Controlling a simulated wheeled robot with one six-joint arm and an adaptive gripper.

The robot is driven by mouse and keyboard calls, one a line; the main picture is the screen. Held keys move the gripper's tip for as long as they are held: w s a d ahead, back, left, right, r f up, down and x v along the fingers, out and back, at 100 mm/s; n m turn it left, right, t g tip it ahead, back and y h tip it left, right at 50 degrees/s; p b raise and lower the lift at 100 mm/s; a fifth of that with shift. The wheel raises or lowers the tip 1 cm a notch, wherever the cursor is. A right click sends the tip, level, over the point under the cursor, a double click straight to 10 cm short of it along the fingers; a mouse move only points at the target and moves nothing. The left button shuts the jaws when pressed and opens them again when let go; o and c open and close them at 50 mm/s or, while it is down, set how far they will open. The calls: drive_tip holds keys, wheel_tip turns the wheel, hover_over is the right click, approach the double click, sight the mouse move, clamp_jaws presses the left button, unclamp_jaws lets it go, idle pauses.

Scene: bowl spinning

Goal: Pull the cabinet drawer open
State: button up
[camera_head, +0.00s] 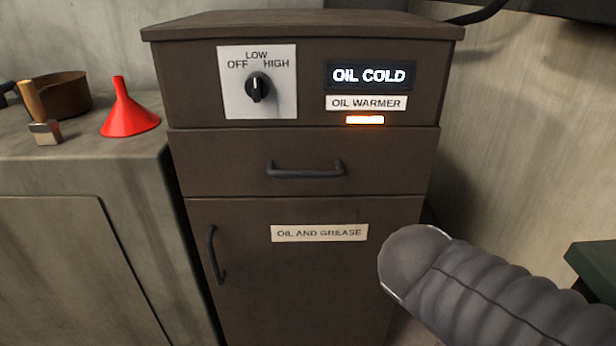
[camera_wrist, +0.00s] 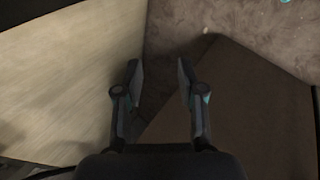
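The brown cabinet (camera_head: 400,270) stands in the middle of the head view. Its drawer (camera_head: 220,160) is shut, flush with the front, and has a dark horizontal bar handle (camera_head: 306,173). Below it is a closed door with a vertical handle (camera_head: 216,254) and an "OIL AND GREASE" label. My arm shows at the lower right of the head view, in front of the cabinet's right side; my gripper does not show there. In the wrist view my gripper (camera_wrist: 160,82) is open, its two fingers apart with nothing between them. The drawer handle is not seen in the wrist view.
The cabinet's upper panel has a knob (camera_head: 257,88) and an "OIL COLD" display (camera_head: 371,75). On the grey counter (camera_head: 100,165) at left are a red funnel (camera_head: 129,110), a brown pot (camera_head: 64,95) and a wooden-handled brush (camera_head: 38,115). A dark green object (camera_head: 595,262) stands at the right edge.

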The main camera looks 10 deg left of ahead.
drive_tip(key=w+a+r+n+t+h+b, duration=0.1)
drive_tip(key=w+a+r+n+t+h, duration=0.1)
drive_tip(key=w+a+r+n+t, duration=0.3)
drive_tip(key=n+t+y+b, duration=0.2)
drive_tip(key=n+t+y, duration=0.2)
drive_tip(key=t, duration=0.7)
approach(305, 177)
drive_tip(key=p+x, duration=0.1)
drive_tip(key=x, duration=0.9)
drive_tip(key=shift+w+d+r, duration=0.1)
drive_tip(key=shift+w, duration=0.3)
clamp_jaws()
